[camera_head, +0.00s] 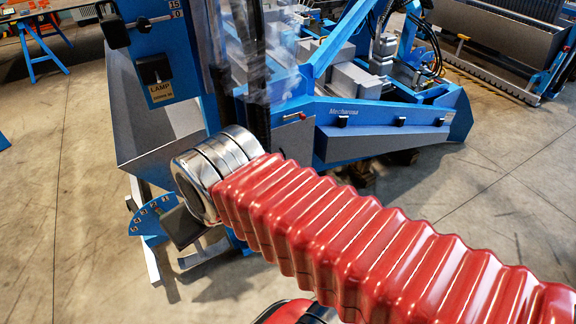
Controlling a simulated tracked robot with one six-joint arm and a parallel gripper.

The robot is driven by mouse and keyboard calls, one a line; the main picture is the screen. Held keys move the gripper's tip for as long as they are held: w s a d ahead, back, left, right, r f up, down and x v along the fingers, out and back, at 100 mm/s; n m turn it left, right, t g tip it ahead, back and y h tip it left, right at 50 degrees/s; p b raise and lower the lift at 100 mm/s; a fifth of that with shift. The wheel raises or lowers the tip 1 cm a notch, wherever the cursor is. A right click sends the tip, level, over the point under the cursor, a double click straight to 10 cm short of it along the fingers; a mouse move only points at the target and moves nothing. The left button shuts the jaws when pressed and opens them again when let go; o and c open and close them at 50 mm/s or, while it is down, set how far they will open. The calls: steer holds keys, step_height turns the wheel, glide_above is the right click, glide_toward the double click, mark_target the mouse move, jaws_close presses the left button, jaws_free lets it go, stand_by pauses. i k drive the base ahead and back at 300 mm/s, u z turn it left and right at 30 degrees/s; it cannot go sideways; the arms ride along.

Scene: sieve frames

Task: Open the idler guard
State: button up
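My arm's red ribbed sleeve crosses the picture from lower right and ends in a shiny metal wrist in front of the blue machine (390,118). A dark grey block (184,228) shows just below the wrist; I cannot tell whether it belongs to my gripper or to the machine. My gripper's fingers cannot be made out. No part can be surely picked out as the idler guard. A see-through panel (270,80) stands at the machine's dark upright column, and a small red-tipped handle (294,117) sits on the blue frame to its right.
A blue dial plate with numbers (148,222) is left of the wrist. A blue control panel with a lamp switch (155,72) stands above it. Grey hopper-like machinery (500,35) is at the back right. Concrete floor (70,200) is clear at left.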

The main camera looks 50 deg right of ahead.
mark_target(294, 139)
steer(key=z, duration=0.6)
steer(key=i, duration=1)
steer(key=z, duration=0.05)
